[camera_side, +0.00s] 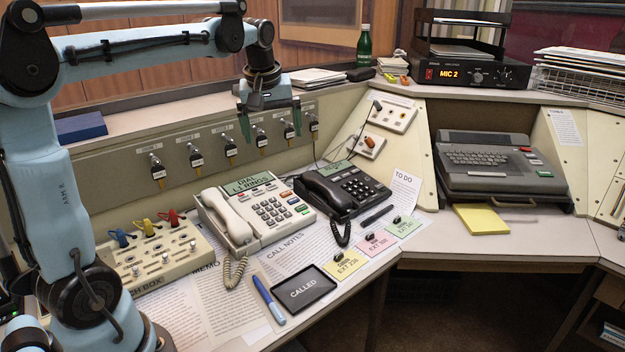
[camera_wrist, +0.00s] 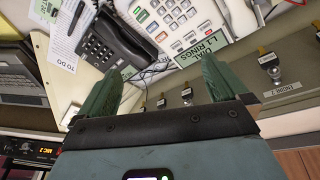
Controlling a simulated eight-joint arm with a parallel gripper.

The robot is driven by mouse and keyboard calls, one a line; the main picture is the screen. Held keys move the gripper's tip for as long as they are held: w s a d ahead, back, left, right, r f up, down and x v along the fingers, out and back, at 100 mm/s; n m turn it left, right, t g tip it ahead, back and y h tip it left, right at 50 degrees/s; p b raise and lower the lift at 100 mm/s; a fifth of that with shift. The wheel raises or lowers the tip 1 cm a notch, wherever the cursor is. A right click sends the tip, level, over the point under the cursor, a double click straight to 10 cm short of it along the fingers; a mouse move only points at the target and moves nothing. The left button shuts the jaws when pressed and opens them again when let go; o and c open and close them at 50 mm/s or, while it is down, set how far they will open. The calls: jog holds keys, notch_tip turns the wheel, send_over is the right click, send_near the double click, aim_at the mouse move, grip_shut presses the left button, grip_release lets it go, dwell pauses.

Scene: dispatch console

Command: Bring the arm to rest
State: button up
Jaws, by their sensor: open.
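My gripper (camera_side: 268,116) hangs in the air in front of the upright panel with its row of key switches, above and behind the two telephones. Its two green fingers are apart with nothing between them. It also shows in the wrist view (camera_wrist: 160,85), fingers spread. My light blue arm reaches in from the left. The white telephone (camera_side: 252,212) stands on the desk with its handset on its left side. The black telephone (camera_side: 342,190) stands to its right, handset on its cradle. Both also show in the wrist view, the black one (camera_wrist: 112,38) left of the white one (camera_wrist: 185,25).
A patch box (camera_side: 150,262) with coloured plugs is at left. A black CALLED tray (camera_side: 303,292), a blue pen (camera_side: 268,299) and several coloured cards lie at the front. A typewriter-like machine (camera_side: 497,165) is at right. A green bottle (camera_side: 364,47) stands on the back ledge.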

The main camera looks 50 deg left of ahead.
jog(key=w+a+n+g, duration=0.1)
jog(key=a+n+g, duration=0.35)
jog(key=a, duration=0.75)
notch_tip(320, 180, down, 10)
jog(key=a+n+t, duration=0.1)
jog(key=n+t, duration=0.1)
jog(key=shift+w+f, duration=0.2)
jog(key=shift+f, duration=0.05)
jog(key=shift+r, duration=0.15)
